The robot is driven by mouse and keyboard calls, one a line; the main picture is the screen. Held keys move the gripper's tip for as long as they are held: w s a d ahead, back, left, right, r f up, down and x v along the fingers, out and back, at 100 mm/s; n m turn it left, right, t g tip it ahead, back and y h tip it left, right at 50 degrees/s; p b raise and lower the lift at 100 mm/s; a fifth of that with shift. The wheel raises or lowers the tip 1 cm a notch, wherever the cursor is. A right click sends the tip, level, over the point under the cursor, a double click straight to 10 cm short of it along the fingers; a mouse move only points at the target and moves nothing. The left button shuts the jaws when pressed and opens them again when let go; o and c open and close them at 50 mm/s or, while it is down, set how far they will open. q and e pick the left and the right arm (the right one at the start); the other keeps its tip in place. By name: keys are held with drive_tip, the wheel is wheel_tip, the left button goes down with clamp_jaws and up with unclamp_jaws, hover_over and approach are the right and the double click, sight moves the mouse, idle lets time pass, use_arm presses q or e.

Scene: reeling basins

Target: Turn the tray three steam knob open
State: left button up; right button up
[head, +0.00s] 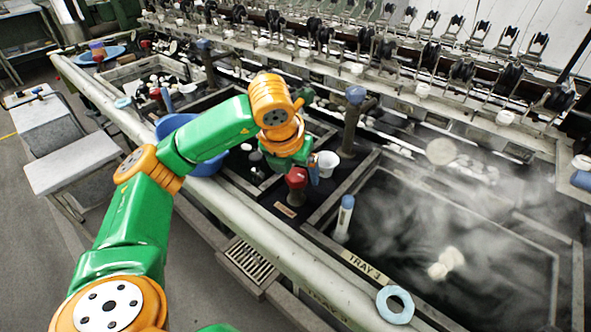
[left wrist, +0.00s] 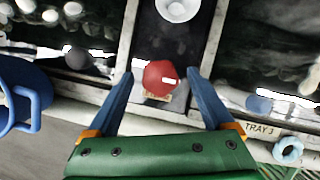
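A red knob (head: 296,179) with a pale mark stands on the dark strip at the left of tray 3 (head: 365,265), whose label reads TRAY 3. In the left wrist view the knob (left wrist: 160,77) shows between the two blue fingers of my left gripper (left wrist: 161,80). The fingers are spread, with a gap on each side of the knob. In the head view my left gripper (head: 300,168) is close over the knob and partly hidden by its own wrist. A tan label plate (left wrist: 157,97) sits in front of the knob. My right gripper is not visible.
A white cup (head: 328,163) stands just behind the knob. A blue-capped upright cylinder (head: 344,216) and a pale blue ring (head: 395,305) are at the tray's front edge. Steam hangs over tray 3.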

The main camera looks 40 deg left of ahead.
use_arm(q)
drive_tip(key=shift+r, duration=0.1)
drive_tip(key=v, duration=0.7)
drive_tip(key=shift+p, duration=0.45)
drive_tip(key=shift+s, duration=0.1)
